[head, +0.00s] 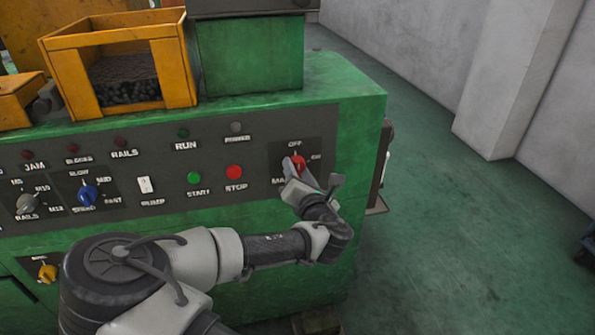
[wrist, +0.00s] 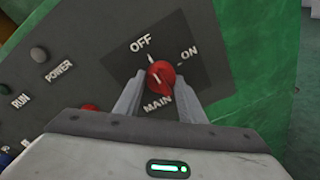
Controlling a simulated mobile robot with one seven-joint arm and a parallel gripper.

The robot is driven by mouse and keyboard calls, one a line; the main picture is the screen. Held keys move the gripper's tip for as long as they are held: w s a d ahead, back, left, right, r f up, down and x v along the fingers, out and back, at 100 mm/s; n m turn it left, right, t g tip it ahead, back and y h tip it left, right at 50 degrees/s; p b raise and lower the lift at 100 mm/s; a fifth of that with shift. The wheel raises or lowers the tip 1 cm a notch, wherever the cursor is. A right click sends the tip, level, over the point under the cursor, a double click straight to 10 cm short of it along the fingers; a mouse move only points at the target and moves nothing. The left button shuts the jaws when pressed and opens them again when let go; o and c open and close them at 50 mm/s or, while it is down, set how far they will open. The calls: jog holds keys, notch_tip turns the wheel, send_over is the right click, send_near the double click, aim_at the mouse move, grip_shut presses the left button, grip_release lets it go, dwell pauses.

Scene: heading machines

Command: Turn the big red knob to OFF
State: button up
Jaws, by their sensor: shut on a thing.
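The big red knob (head: 299,161) sits on a dark plate at the right end of the control panel, marked OFF above, ON to the right and MAIN below. In the wrist view the red knob (wrist: 161,74) stands between my two fingers, one on each side. My gripper (wrist: 160,84) is shut on it. A white tick lies between the knob and the word OFF; I cannot tell for sure which mark the knob points to. In the head view my gripper (head: 290,170) hides the knob's lower left side.
The red STOP button (head: 234,171) and green START button (head: 194,178) are left of the knob. The blue knob (head: 88,194) is farther left. An orange bin (head: 68,86) stands on the green machine (head: 345,100). Floor to the right is mostly clear.

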jog(key=o, duration=1)
jog(key=shift+o, duration=0.2)
jog(key=p+v, duration=1.7)
jog(key=shift+s, duration=0.25)
